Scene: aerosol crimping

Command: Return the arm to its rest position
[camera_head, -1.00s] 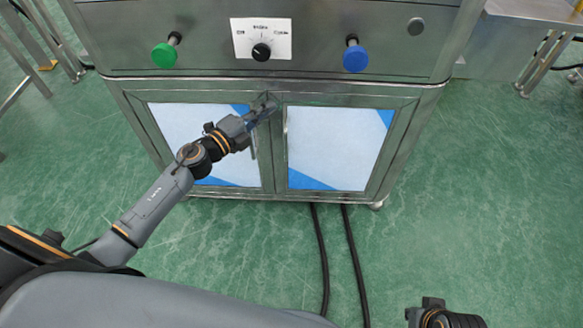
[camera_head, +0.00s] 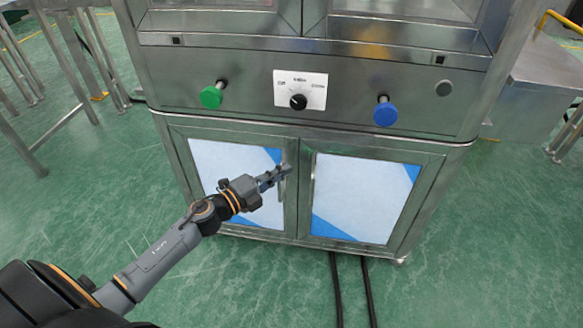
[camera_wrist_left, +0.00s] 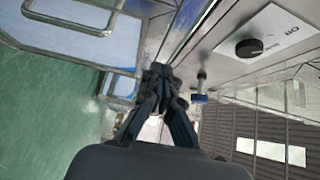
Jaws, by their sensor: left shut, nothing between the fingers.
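My left gripper (camera_head: 282,172) is shut and empty. In the head view it overlaps the cabinet's lower doors near their inner edges; I cannot tell whether it touches them. In the left wrist view the shut fingers (camera_wrist_left: 160,75) point toward the cabinet front. My left arm (camera_head: 160,258) reaches in from the lower left, stretched forward. My right gripper does not show in the head view now.
The steel cabinet (camera_head: 230,130) stands ahead. It carries a green knob (camera_head: 211,97), a black rotary switch (camera_head: 298,102) and a blue knob (camera_head: 386,114). Two black cables (camera_head: 337,290) lie on the green floor (camera_head: 450,270). Steel frames (camera_head: 85,75) stand at the left.

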